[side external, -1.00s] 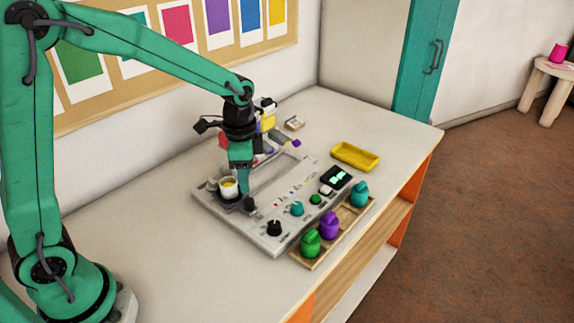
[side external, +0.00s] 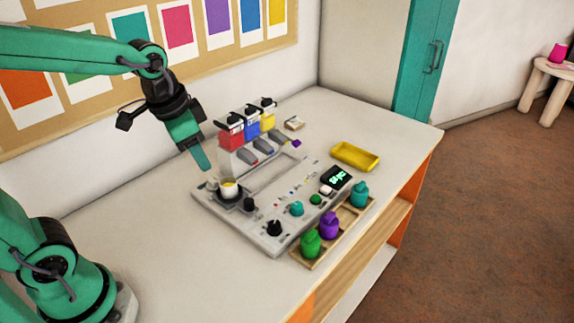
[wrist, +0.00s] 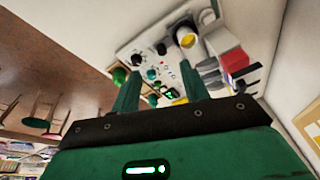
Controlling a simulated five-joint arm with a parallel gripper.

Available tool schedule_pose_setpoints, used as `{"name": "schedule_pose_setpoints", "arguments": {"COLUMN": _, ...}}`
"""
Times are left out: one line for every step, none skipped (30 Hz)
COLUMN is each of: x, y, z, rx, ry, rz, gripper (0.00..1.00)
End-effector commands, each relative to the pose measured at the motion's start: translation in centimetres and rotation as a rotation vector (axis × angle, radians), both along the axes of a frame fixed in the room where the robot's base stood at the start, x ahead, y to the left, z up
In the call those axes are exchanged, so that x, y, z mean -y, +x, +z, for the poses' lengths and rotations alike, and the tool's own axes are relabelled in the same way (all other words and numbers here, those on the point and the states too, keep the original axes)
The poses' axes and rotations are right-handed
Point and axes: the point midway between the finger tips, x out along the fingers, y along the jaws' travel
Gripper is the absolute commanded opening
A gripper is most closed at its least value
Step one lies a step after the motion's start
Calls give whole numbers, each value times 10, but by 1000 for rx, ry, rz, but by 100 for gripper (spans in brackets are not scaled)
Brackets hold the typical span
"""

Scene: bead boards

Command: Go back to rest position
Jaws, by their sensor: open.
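My gripper (side external: 204,163) is raised in the side view, above and to the left of the white cup with yellow contents (side external: 229,189). In the wrist view my gripper (wrist: 163,80) shows two green fingers spread apart with nothing between them. The grey control board (side external: 262,240) lies on the table below and to the right of it. The cup stands on a dark round pad at the board's left end and also shows in the wrist view (wrist: 186,38).
Red, blue and yellow containers (side external: 252,124) stand at the board's back. A wooden tray (side external: 311,262) with green, purple and teal pieces lies in front. A yellow tray (side external: 355,156) sits at the right. The table's left part is clear.

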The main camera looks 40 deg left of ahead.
Motion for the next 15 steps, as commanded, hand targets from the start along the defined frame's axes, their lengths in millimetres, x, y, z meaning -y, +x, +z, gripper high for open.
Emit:
{"name": "schedule_pose_setpoints", "arguments": {"x": -2, "y": -8, "z": 5, "rx": 23, "ry": -8, "rz": 28, "gripper": 45}}
{"name": "schedule_pose_setpoints", "arguments": {"x": -2, "y": -12, "z": 7, "rx": 35, "ry": -13, "rz": 47, "gripper": 45}}
{"name": "schedule_pose_setpoints", "arguments": {"x": -3, "y": -18, "z": 10, "rx": 49, "ry": -20, "rz": 69, "gripper": 45}}
{"name": "schedule_pose_setpoints", "arguments": {"x": -4, "y": -22, "z": 12, "rx": 60, "ry": -26, "rz": 87, "gripper": 45}}
{"name": "schedule_pose_setpoints", "arguments": {"x": -5, "y": -27, "z": 13, "rx": 71, "ry": -32, "rz": 103, "gripper": 45}}
{"name": "schedule_pose_setpoints", "arguments": {"x": -5, "y": -33, "z": 16, "rx": 86, "ry": -39, "rz": 126, "gripper": 45}}
{"name": "schedule_pose_setpoints", "arguments": {"x": -6, "y": -37, "z": 17, "rx": 98, "ry": -45, "rz": 143, "gripper": 45}}
{"name": "schedule_pose_setpoints", "arguments": {"x": -7, "y": -41, "z": 18, "rx": 108, "ry": -52, "rz": 160, "gripper": 45}}
{"name": "schedule_pose_setpoints", "arguments": {"x": -7, "y": -46, "z": 20, "rx": 123, "ry": -60, "rz": 183, "gripper": 45}}
{"name": "schedule_pose_setpoints", "arguments": {"x": -8, "y": -50, "z": 20, "rx": 132, "ry": -66, "rz": 198, "gripper": 45}}
{"name": "schedule_pose_setpoints", "arguments": {"x": -8, "y": -54, "z": 21, "rx": 143, "ry": -73, "rz": 214, "gripper": 45}}
{"name": "schedule_pose_setpoints", "arguments": {"x": -9, "y": -59, "z": 22, "rx": 156, "ry": -81, "rz": 232, "gripper": 45}}
{"name": "schedule_pose_setpoints", "arguments": {"x": -9, "y": -62, "z": 22, "rx": 164, "ry": -86, "rz": 245, "gripper": 45}}
{"name": "schedule_pose_setpoints", "arguments": {"x": -10, "y": -65, "z": 23, "rx": 173, "ry": -91, "rz": 258, "gripper": 45}}
{"name": "schedule_pose_setpoints", "arguments": {"x": -10, "y": -69, "z": 23, "rx": 182, "ry": -98, "rz": 274, "gripper": 45}}
